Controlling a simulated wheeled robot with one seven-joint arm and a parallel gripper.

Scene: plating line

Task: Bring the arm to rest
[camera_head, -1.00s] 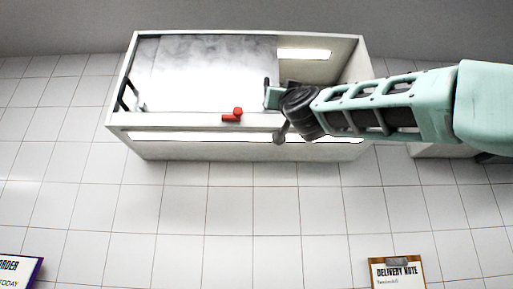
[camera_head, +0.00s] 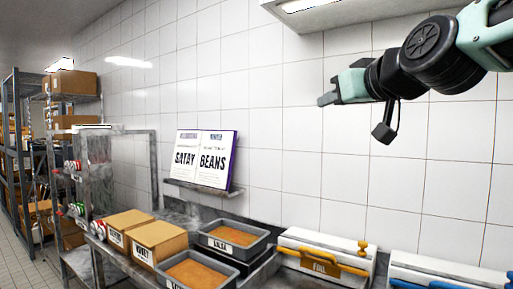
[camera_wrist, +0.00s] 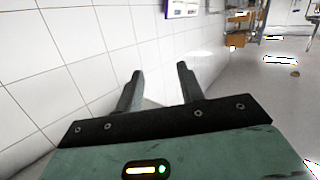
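My gripper (camera_head: 329,99) is at the upper right of the head view, raised in front of the tiled wall and well above the counter. It points to the left and touches nothing there. In the wrist view my gripper (camera_wrist: 158,78) shows two dark fingers spread apart. Only wall and floor show between and beyond them, so it is empty. My arm comes in from the right edge of the head view.
Below stand grey trays (camera_head: 255,234) with orange-brown contents, cardboard boxes (camera_head: 158,236) and a white case marked FOIL (camera_head: 300,240). An open book (camera_head: 205,158) rests on a wall ledge. A hood (camera_head: 318,12) hangs above. Shelving (camera_head: 60,100) stands left.

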